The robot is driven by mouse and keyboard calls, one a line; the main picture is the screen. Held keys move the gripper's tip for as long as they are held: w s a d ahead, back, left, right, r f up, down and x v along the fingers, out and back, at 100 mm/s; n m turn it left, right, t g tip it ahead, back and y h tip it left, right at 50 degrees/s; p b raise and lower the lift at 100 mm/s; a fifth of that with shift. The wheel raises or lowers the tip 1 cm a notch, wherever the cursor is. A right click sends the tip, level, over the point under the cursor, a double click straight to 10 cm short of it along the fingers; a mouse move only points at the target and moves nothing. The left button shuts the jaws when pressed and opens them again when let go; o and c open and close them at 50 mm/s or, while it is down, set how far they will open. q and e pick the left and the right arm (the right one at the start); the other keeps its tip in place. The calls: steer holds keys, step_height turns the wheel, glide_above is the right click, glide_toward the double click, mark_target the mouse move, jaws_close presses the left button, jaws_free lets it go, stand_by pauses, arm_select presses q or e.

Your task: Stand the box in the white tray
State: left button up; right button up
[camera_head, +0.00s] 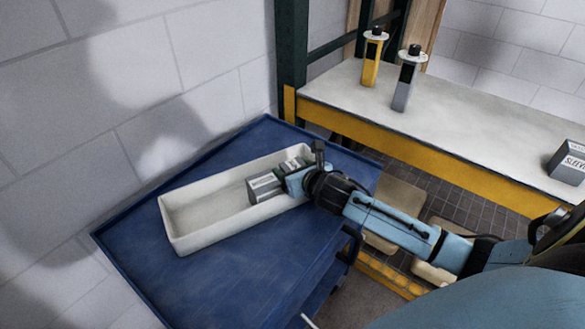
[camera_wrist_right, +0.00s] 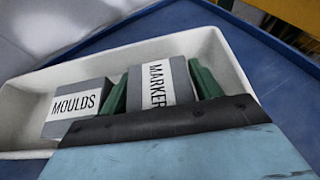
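The white tray (camera_head: 205,213) is a long open bin lying on a blue cart top. A grey box labelled MOULDS (camera_head: 265,188) is in the tray; it also shows in the right wrist view (camera_wrist_right: 75,105). A second grey box with a white label reading MARKER (camera_wrist_right: 158,85) is between the green fingers of my right gripper (camera_wrist_right: 158,90). Both fingers appear to touch its sides. In the head view my right gripper (camera_head: 293,172) is at the tray's right end. The MARKER box's lower part is hidden, so I cannot tell whether it touches the tray floor. My left gripper is not in view.
The blue cart top (camera_head: 240,285) is clear around the tray, with a wall behind. The tray's left part is empty.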

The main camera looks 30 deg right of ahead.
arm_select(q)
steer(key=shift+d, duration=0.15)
arm_select(e)
steer(key=shift+r, duration=0.15)
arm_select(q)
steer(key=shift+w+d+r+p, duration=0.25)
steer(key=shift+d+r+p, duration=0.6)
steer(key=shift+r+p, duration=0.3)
arm_select(e)
steer(key=v, duration=1.2)
steer(key=shift+d, duration=0.1)
